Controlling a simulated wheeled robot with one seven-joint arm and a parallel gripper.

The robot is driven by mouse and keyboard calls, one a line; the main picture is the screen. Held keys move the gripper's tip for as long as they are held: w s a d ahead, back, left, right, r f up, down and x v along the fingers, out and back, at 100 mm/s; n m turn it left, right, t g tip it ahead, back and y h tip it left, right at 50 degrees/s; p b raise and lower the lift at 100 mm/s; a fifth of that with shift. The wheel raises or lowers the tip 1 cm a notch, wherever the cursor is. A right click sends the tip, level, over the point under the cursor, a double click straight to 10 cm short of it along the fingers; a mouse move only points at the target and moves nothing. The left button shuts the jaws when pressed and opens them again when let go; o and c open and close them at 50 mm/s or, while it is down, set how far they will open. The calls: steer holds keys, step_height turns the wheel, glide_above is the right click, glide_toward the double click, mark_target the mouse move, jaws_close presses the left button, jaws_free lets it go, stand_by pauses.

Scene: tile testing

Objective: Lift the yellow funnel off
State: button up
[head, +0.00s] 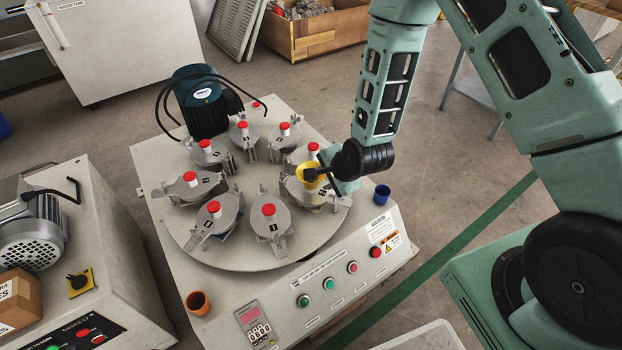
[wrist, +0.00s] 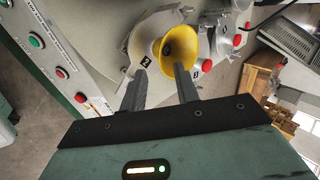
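The yellow funnel (head: 299,172) sits at a pot on the right side of the round turntable, partly covered by my gripper (head: 322,178) in the head view. In the wrist view the funnel (wrist: 181,47) shows its wide mouth just beyond my fingertips. My gripper (wrist: 162,68) is open, with a clear gap between its two dark fingers. The right finger's tip overlaps the funnel's lower rim in the picture; I cannot tell whether it touches. The left finger's tip is beside the funnel, over the pale pot.
Several grey pots with red caps (head: 269,209) ring the turntable (head: 250,253). A blue cup (head: 382,194) and an orange cup (head: 198,303) stand on the machine's deck. A dark motor (head: 205,100) rises at the back. The button panel (head: 330,285) slopes along the front.

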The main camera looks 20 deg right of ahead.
steer(key=b+x, duration=0.1)
steer(key=x, duration=0.4)
steer(key=shift+w+b, duration=0.15)
steer(key=shift+b, duration=0.15)
jaws_close()
